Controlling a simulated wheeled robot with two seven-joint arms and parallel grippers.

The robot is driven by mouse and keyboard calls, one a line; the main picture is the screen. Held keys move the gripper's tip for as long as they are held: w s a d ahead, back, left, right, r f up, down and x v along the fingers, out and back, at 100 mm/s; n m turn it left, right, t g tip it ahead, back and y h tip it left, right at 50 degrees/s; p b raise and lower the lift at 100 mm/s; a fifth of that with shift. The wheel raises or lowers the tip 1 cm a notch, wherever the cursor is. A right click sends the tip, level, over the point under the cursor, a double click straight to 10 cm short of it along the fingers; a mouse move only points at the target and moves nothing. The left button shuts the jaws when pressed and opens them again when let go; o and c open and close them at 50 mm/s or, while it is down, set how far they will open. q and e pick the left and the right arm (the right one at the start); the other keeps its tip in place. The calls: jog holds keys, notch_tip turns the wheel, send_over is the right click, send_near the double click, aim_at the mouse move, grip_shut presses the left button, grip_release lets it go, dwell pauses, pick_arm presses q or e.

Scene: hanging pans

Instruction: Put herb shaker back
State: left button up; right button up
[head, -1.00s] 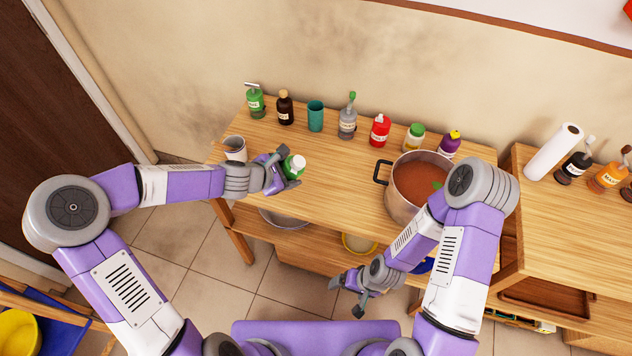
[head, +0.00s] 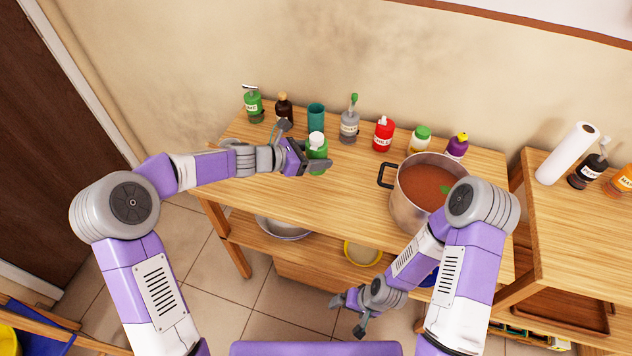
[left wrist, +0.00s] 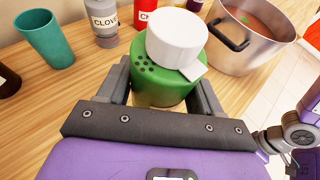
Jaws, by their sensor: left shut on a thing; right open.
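The herb shaker is a green bottle with a white cap (head: 317,144), held about upright over the wooden table, in front of the teal cup and grey bottle. My left gripper (head: 304,151) is shut around its green body. The left wrist view also shows the green shaker (left wrist: 162,88) between the two fingers, its cap on top with dark holes beside it. Whether its base touches the table is hidden. My right gripper (head: 350,312) is open and empty, low in front of the table, left of its own forearm.
Along the table's back stand a green pump bottle (head: 253,105), brown bottle (head: 284,107), teal cup (head: 315,116), grey clove bottle (head: 349,125), red bottle (head: 383,134), green-lidded jar (head: 418,140) and purple bottle (head: 457,147). A soup pot (head: 408,206) stands right. The table's middle (head: 340,205) is clear.

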pick_arm(q)
notch_tip(320, 180, down, 8)
jog(key=b, duration=0.2)
jog(key=shift+r+b, duration=0.25)
jog(key=shift+b, duration=0.15)
jog(key=shift+f, duration=0.15)
jog(key=o, duration=1.1)
jog(key=shift+o, duration=0.2)
jog(key=shift+a+r, duration=0.15)
jog(key=shift+r, duration=0.1)
jog(key=p+v, duration=0.3)
jog(key=v, duration=0.8)
jog(key=shift+s+a, duration=0.3)
